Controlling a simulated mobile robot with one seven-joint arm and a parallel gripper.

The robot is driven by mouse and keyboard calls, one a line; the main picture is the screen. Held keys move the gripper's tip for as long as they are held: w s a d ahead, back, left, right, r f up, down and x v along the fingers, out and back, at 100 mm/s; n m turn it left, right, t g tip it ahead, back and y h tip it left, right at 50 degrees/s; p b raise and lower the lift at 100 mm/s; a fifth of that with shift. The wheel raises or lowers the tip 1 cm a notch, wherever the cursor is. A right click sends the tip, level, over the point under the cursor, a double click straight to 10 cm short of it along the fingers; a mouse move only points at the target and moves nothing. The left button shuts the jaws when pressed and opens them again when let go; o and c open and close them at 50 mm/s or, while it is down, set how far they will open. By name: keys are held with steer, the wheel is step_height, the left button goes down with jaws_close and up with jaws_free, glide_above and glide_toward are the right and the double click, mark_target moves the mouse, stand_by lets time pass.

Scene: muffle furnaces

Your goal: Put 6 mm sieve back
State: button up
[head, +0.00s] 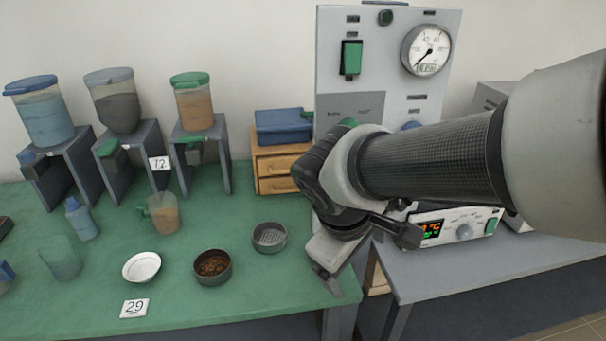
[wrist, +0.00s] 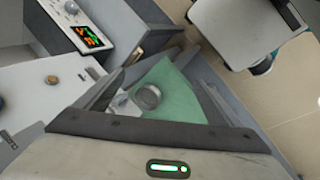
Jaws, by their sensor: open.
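Two round metal pans stand on the green bench (head: 85,290) in the head view. One is an empty, light-bottomed sieve (head: 269,237); the other is a dark pan (head: 212,267) holding brown grains. No size marking is readable on either. My gripper (head: 329,280) is at the bench's right front edge, right of the sieve and apart from it. In the wrist view my gripper (wrist: 157,100) is open, with nothing seen held. A round grey object (wrist: 148,97) shows farther off between its fingers; I cannot tell which pan it is.
A white dish (head: 142,267), a label 29 (head: 134,308), a jug (head: 162,213) and a bottle (head: 81,218) stand left. Hoppers on stands and a wooden drawer box (head: 279,165) are behind. A gauge panel (head: 388,60) and a device with a lit display (head: 455,228) are right.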

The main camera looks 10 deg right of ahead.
steer(key=s+a+r+m+t+y, duration=0.2)
steer(key=s+r+m+y, duration=0.1)
steer(key=r+m, duration=0.4)
steer(key=shift+s+a+r, duration=0.2)
steer(key=shift+s+a, duration=0.15)
steer(key=shift+s, duration=0.4)
